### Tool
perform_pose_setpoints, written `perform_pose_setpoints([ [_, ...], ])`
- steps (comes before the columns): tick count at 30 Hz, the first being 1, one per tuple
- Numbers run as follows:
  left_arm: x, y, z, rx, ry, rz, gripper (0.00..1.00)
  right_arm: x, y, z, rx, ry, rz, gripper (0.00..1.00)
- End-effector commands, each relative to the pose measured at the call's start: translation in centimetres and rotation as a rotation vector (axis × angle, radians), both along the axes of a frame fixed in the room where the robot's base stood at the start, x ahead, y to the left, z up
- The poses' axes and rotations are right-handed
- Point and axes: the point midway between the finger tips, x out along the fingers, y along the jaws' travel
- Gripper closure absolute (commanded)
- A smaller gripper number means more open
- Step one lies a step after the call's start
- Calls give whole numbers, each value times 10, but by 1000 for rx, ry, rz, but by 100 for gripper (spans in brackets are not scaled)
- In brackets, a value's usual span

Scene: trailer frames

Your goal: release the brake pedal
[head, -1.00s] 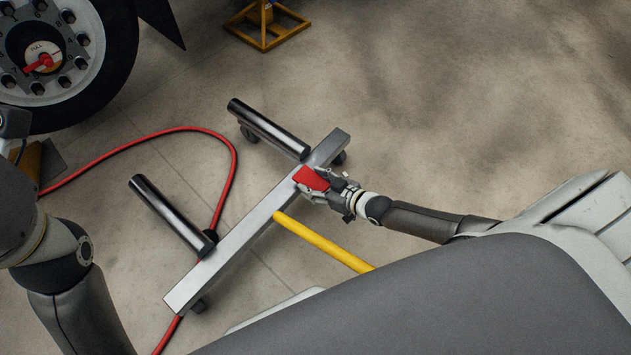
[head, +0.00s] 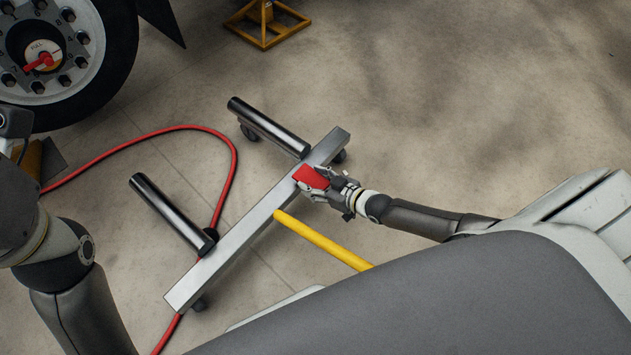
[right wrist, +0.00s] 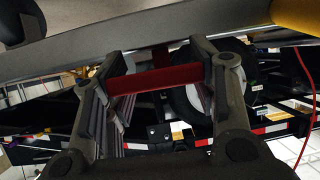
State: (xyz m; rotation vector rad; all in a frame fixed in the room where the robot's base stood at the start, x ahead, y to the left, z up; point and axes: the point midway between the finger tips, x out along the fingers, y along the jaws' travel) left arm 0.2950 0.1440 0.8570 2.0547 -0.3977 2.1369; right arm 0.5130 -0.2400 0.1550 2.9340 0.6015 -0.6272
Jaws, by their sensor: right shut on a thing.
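The brake pedal is a red plate (head: 311,177) on the steel bar of a wheeled dolly (head: 235,225). My right gripper (head: 318,184) is at the pedal from the right side, its fingers on either side of it. In the right wrist view the red pedal (right wrist: 155,79) spans the gap between the two fingers of the right gripper (right wrist: 152,82), which is shut on it. My left arm shows at the left edge of the head view, but its gripper is out of view.
The dolly has two black rollers (head: 170,213) and a yellow handle (head: 322,241). A red hose (head: 232,165) loops on the floor and passes under the bar. A truck wheel (head: 88,95) is at upper left, a yellow stand (head: 262,38) at the top. Floor at right is clear.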

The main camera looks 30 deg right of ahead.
Motion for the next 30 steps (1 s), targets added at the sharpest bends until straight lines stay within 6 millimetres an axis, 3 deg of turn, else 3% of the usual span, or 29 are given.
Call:
perform_pose_setpoints([
  [1, 0, 0, 1, 0, 1, 0, 59, 9, 1, 13, 13, -31, -1, 90],
  [23, 1, 0, 1, 1, 2, 1, 59, 9, 1, 13, 13, -31, -1, 90],
  [24, 1, 0, 1, 1, 2, 1, 59, 9, 1, 13, 13, -31, -1, 45],
  [28, 1, 0, 1, 1, 2, 1, 59, 7, 1, 10, 10, -25, -1, 28],
  [30, 1, 0, 0, 0, 1, 1, 59, 6, 1, 9, 9, -22, 0, 25],
])
